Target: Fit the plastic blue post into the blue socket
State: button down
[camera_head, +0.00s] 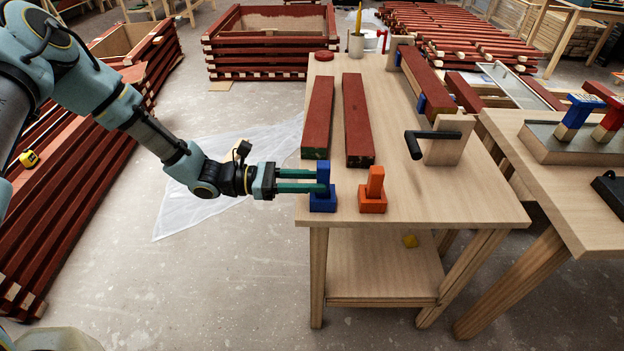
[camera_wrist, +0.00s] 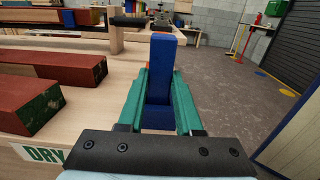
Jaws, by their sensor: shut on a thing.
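The blue post (camera_head: 323,170) stands upright between the green fingers of my gripper (camera_head: 322,181), which is shut on it. The blue socket (camera_head: 323,202) sits near the left front edge of the workbench, directly under the post. The post's lower end is in line with the socket and looks to meet it; the fingers hide part of the join, so I cannot tell how deep it sits. In the wrist view the post (camera_wrist: 162,65) rises between the fingers, with darker blue below it.
An orange post (camera_head: 376,182) stands in an orange socket (camera_head: 373,204) just right of the blue one. Two dark red battens (camera_head: 318,112) (camera_head: 357,115) lie behind them on the workbench (camera_head: 430,200). A wooden block with a black handle (camera_head: 433,137) stands further right.

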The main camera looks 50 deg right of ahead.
jog(key=shift+f+b, duration=0.35)
jog(key=shift+f, duration=0.2)
jog(key=c, duration=0.5)
grip_release()
jog(key=b+v, duration=0.2)
jog(key=v, duration=0.8)
jog(key=shift+w+a+b, duration=0.25)
jog(key=shift+w+b, duration=0.05)
jog(key=shift+b, duration=0.1)
jog(key=w+a+r+m+t+y, duration=0.2)
jog(key=w+a+r+t+y, duration=0.1)
jog(key=a, duration=1)
jog(key=w+a+r+m+t+y+p, duration=0.1)
jog(key=w+a+r+m+t+y, duration=0.2)
jog(key=a, duration=1.1)
jog(key=w+a+r+m+t+y, duration=0.3)
jog(key=w+a+r+t, duration=0.3)
jog(key=a, duration=0.7)
jog(key=w+t+y, duration=0.1)
jog(key=w+t, duration=0.1)
jog(key=t, duration=0.2)
jog(key=shift+a+r+p, duration=0.35)
jog(key=shift+r, duration=0.05)
